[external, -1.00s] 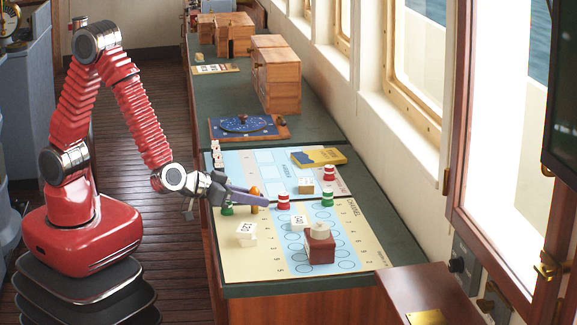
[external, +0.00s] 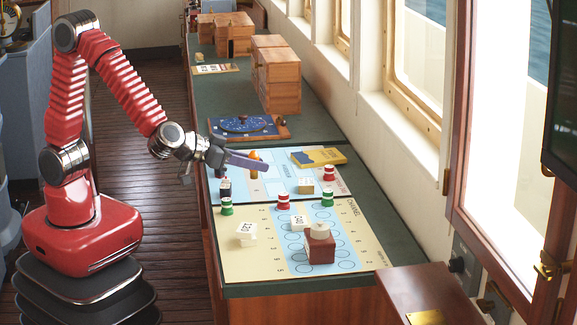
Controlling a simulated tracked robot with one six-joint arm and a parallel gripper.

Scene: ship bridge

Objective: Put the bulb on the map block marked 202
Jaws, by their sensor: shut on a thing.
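My gripper (external: 256,162) is shut on a small orange bulb (external: 254,158) and holds it above the far, light-blue part of the chart. A white block (external: 246,231) with dark digits lies at the chart's near left. Another numbered white block (external: 298,222) lies near its middle. A tan block (external: 305,187) sits at the right of the far part. A dark block with a pale top (external: 225,188) stands at the left edge, below the gripper in the picture. The digits are too small to read surely, so I cannot tell which block is 202.
Green-and-white (external: 227,206) and red-and-white (external: 283,201) buoys stand on the chart. A reddish-brown box (external: 320,248) with a round cream top stands at the near right. A yellow-and-blue booklet (external: 318,157) and a blue star disc board (external: 243,126) lie farther back.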

